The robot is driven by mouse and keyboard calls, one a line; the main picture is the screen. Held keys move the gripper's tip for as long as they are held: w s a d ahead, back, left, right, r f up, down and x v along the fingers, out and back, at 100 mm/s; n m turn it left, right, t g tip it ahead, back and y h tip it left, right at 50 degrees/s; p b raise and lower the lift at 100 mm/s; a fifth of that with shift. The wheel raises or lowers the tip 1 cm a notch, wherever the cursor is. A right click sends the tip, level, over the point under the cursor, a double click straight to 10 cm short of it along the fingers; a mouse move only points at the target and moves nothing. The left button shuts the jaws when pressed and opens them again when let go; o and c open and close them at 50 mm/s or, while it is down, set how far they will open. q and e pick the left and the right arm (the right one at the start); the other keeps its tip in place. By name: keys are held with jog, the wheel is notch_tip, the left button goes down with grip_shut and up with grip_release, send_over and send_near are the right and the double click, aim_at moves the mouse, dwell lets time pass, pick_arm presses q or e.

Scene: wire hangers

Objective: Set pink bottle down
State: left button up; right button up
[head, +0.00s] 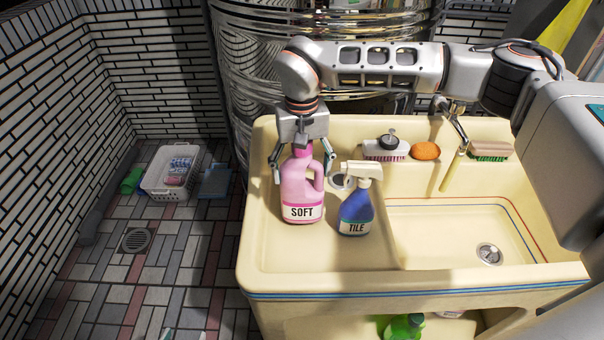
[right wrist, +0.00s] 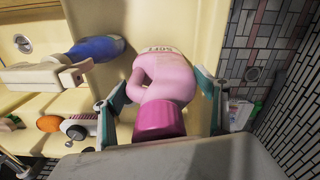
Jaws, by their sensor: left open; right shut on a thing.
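The pink bottle (head: 299,188) with the SOFT label is upright over the left flat part of the cream sink unit (head: 275,258). Its base looks to be at the surface, but I cannot tell for sure whether it touches. My right gripper (head: 303,165) comes down from above and is shut on the bottle's upper part. In the right wrist view the bottle (right wrist: 168,75), with its darker pink cap, is between the two fingers (right wrist: 162,105). My left gripper is in neither view.
A blue TILE spray bottle (head: 356,208) stands close to the right of the pink bottle. A brush (head: 386,149), an orange sponge (head: 426,151) and another brush (head: 490,151) lie along the back ledge. The basin (head: 450,225) is at right. The front left surface is clear.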

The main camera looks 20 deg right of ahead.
jog(key=shift+f, duration=0.75)
jog(key=shift+f, duration=0.2)
jog(key=o, duration=1.8)
jog(key=shift+c, duration=0.2)
